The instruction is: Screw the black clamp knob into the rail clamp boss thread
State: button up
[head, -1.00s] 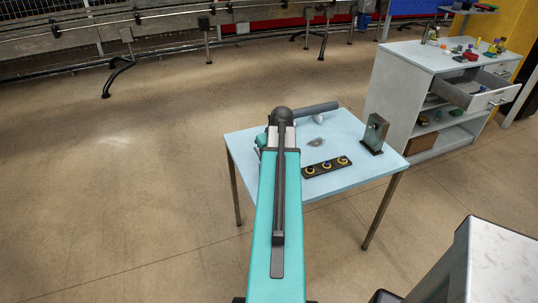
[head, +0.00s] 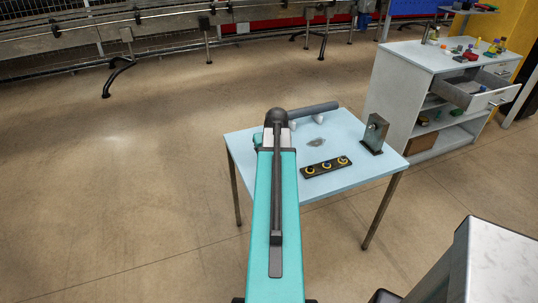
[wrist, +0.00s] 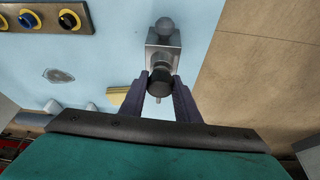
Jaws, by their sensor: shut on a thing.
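My gripper (wrist: 159,84) is shut on a black round knob (wrist: 160,81) in the wrist view, with one finger on each side. A thin light stud shows at the knob's lower side. Just above the knob in that view is a grey metal block (wrist: 163,50) with a dark ball-shaped end. Whether the knob touches the block, or sits in a thread, I cannot tell. In the head view my arm hides the gripper and knob. An upright steel piece (head: 375,134) with a dark round spot stands at the table's right; I cannot tell which piece is the rail clamp.
The light blue table (head: 350,176) carries a black strip (head: 325,166) with yellow-rimmed rings, a grey patch (head: 317,142) and a dark bar (head: 318,109) at the back. A yellow piece (wrist: 118,96) lies left of my fingers. A grey cabinet (head: 405,85) stands behind right.

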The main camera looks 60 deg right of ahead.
jog(key=shift+m, duration=0.3)
jog(key=shift+d+m+h, duration=0.1)
jog(key=shift+m+h, duration=0.3)
jog(key=shift+m, duration=0.1)
jog(key=shift+m+g, duration=0.3)
jog(key=shift+m, duration=0.6)
jog(key=shift+m+g, duration=0.3)
jog(key=shift+m+h, duration=0.3)
jog(key=shift+m, duration=0.3)
jog(key=o, duration=0.6)
